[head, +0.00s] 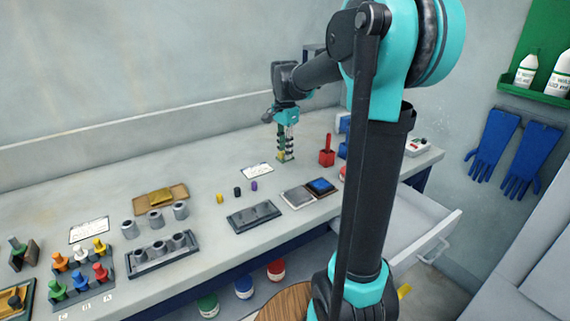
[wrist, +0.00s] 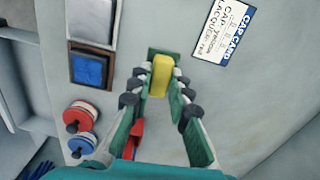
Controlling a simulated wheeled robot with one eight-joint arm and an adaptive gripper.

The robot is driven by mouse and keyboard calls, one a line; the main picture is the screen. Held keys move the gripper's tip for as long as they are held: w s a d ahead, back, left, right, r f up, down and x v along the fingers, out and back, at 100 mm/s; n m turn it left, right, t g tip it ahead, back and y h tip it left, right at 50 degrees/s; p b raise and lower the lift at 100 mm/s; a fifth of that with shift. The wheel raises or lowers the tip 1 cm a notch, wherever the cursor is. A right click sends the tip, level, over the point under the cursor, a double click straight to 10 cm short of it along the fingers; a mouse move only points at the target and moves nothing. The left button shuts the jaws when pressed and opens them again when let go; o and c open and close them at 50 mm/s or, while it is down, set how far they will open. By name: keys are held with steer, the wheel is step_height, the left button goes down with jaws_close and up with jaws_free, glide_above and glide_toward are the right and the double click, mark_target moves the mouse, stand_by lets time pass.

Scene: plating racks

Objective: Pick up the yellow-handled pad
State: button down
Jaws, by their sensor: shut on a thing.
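The yellow-handled pad shows in the wrist view as a yellow block-like handle (wrist: 161,75) with a dark green base partly visible behind it. My gripper (wrist: 161,84) has its two green-lined fingers closed on the sides of the yellow handle. In the head view my gripper (head: 286,150) points down at the back middle of the bench, with the pad small and mostly hidden between its fingers. I cannot tell whether the pad's base touches the bench.
A red holder (head: 327,156) stands just right of my gripper. A white printed card (head: 257,170) lies to its left. A blue pad in a tray (head: 321,187) lies in front. Racks with coloured knobs (head: 83,285) and grey cylinders (head: 163,252) fill the left. A drawer (head: 432,225) stands open.

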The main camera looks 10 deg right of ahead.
step_height(320, 180, up, 13)
steer(key=shift+f, duration=0.15)
